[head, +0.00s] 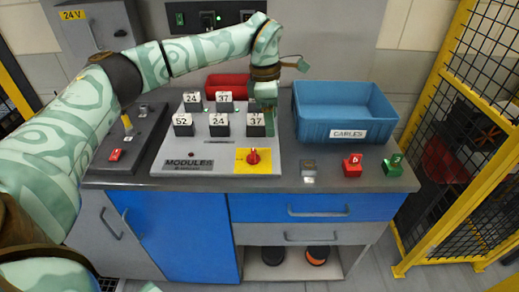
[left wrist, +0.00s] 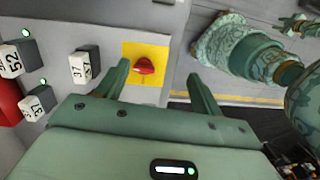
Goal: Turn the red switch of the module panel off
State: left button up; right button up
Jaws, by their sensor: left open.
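The module panel (head: 215,150) is a light grey sloped board marked MODULES. Its red switch (head: 253,157) is a round knob on a yellow plate (head: 270,168) at the lower right. I cannot clearly tell which way the knob points. My left gripper (head: 264,110) hangs over the panel's upper right, behind the switch, and partly covers the right-hand module. In the left wrist view its two fingers (left wrist: 161,82) are apart and empty. The red switch (left wrist: 145,66) shows between them, apart from both.
Several numbered modules (head: 219,124) stand on the panel, close to my left gripper. A blue CABLES bin (head: 345,112) is to the right, a red bin (head: 228,85) behind. Red (head: 352,166) and green (head: 393,165) blocks sit at the bench's front right. A yellow-framed fence (head: 440,150) stands right.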

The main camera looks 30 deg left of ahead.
pick_arm(q)
notch_tip(320, 180, up, 3)
jog(key=y, duration=0.2)
send_over(253, 156)
jog(key=w, duration=0.1)
jog(key=shift+n, duration=0.5)
jog(key=f+b, duration=0.2)
jog(key=f, duration=0.6)
jog(key=f+b, duration=0.2)
jog(key=f, duration=0.6)
jog(key=shift+w+a+b, duration=0.1)
jog(key=shift+w+b, duration=0.1)
jog(key=shift+b, duration=0.1)
jog(key=c, duration=1)
